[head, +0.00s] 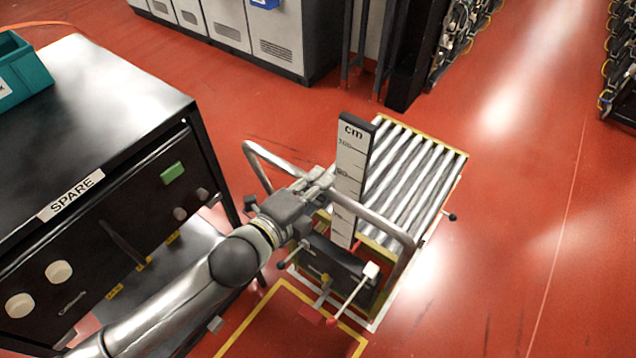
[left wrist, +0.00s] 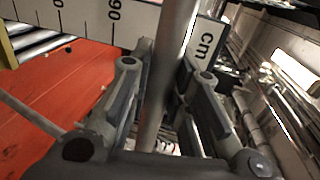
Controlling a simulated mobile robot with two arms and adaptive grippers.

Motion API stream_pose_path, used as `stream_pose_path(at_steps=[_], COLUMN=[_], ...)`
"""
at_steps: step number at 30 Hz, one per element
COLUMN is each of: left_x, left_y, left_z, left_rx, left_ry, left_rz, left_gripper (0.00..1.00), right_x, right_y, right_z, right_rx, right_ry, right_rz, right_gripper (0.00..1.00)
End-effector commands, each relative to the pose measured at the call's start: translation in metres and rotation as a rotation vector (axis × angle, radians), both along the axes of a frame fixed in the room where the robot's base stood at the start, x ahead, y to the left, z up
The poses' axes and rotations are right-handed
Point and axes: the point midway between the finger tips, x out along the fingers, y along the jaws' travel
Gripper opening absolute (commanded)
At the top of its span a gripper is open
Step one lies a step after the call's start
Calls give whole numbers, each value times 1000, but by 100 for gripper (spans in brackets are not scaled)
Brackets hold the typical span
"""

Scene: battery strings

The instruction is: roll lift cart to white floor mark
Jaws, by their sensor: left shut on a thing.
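The lift cart (head: 415,185) stands on the red floor, with a roller top and a scale board (head: 352,175) marked "cm" upright at its near end. Its bent tube handle (head: 258,160) faces me. My left gripper (head: 322,183) is shut on the handle tube beside the scale board. In the left wrist view the tube (left wrist: 172,70) runs between the fingers (left wrist: 165,95). A pale strip (head: 384,312) shows on the floor along the cart's near right corner; the cart hides how far it runs. My right gripper is not in view.
A black bench (head: 80,100) labelled "SPARE" stands close on the left, with a teal bin (head: 22,68) on it. A yellow floor outline (head: 285,290) lies at the cart's near side. Grey cabinets (head: 255,35) and battery racks (head: 625,60) stand behind. Floor to the right is clear.

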Motion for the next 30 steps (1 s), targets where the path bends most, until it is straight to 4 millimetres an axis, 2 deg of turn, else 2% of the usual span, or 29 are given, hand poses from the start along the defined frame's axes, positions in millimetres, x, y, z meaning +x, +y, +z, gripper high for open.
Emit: stream_pose_path(at_steps=[6,14,15,19,30], left_x=[15,16,15,15,13], left_y=[-10,-10,-10,-10,-9], left_z=[3,2,2,1,0], left_rx=[0,-1,-1,0,0], left_ry=[-2,-5,-5,-2,0], left_rz=[2,1,1,1,0], left_gripper=[0,0,22,39,41], right_x=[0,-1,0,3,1], right_y=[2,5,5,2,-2], right_z=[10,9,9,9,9], right_rx=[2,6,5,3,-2], right_ry=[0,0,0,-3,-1], right_rz=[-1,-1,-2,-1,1], right_gripper=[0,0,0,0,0])
